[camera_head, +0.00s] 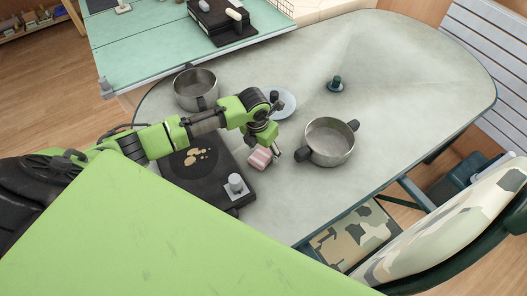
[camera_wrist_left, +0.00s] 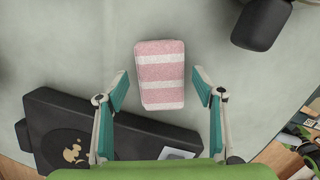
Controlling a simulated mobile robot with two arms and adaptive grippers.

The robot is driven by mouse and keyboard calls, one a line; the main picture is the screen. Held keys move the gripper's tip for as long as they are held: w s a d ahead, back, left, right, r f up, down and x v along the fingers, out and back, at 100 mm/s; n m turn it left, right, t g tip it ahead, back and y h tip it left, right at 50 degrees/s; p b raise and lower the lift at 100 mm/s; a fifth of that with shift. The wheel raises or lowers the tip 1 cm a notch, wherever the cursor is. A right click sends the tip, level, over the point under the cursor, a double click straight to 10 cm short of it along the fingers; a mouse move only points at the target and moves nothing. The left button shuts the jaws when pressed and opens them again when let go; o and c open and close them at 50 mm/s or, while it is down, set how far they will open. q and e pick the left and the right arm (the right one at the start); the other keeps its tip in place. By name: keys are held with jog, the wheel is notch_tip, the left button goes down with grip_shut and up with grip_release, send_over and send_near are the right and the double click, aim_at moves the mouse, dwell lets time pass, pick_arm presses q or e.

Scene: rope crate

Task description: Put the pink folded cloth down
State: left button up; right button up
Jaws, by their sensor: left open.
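The pink folded cloth (camera_head: 261,157) has white stripes and lies on the grey-green table, between the black board and a metal pot. It also shows in the left wrist view (camera_wrist_left: 161,75), flat below the fingers. My left gripper (camera_head: 268,148) is above the cloth, pointing down. In the left wrist view its two teal fingers (camera_wrist_left: 160,88) are spread, one on each side of the cloth, with a gap on both sides. The gripper is open. My right gripper does not show.
A metal pot (camera_head: 330,142) with dark handles stands right of the cloth. A black board (camera_head: 208,174) with a grey knob lies to the left. A second pot (camera_head: 196,92), a pale plate (camera_head: 283,103) and a small dark-green object (camera_head: 335,84) stand farther back. The table's right side is clear.

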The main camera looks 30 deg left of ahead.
aim_at(260, 156)
pick_arm(q)
notch_tip(260, 156, up, 10)
jog(key=s, duration=0.1)
jog(key=shift+s+r, duration=0.2)
jog(key=shift+s, duration=0.15)
jog(key=shift+a, duration=0.1)
